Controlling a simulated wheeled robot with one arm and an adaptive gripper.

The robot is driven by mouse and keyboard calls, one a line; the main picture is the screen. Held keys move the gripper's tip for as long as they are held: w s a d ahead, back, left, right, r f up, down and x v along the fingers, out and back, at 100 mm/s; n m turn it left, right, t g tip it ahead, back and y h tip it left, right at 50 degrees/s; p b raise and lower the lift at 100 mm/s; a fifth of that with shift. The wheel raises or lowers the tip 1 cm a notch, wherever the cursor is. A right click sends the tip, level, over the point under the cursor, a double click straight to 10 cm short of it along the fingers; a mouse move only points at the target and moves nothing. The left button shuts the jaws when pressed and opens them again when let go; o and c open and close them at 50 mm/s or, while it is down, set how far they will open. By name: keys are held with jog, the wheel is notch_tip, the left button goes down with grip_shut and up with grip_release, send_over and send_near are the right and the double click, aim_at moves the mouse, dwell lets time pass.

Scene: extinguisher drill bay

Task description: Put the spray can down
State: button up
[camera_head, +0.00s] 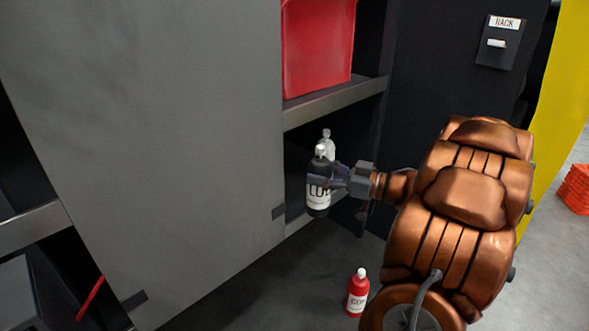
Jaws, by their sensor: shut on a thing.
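A red can (357,293) with a white cap and label stands on the floor below.
A grey panel (150,130) fills the left side of the rack. A red box (318,45) sits on the upper shelf (335,102). A sign reading RACK (503,23) is on the dark right side. Orange-red items (575,188) lie at far right. Floor in front is mostly clear.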

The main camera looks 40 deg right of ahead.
jog(key=w+f+p, duration=0.2)
jog(key=w+f, duration=0.2)
jog(key=w, duration=0.7)
jog(key=shift+w+d+f, duration=0.25)
jog(key=shift+w+d, duration=0.05)
jog(key=shift+w, duration=0.05)
jog(key=shift+f, duration=0.15)
jog(key=o, duration=1.4)
jog(key=shift+o, duration=0.2)
jog(key=b+v, duration=0.1)
jog(key=v, duration=1.1)
jog(key=shift+b, duration=0.4)
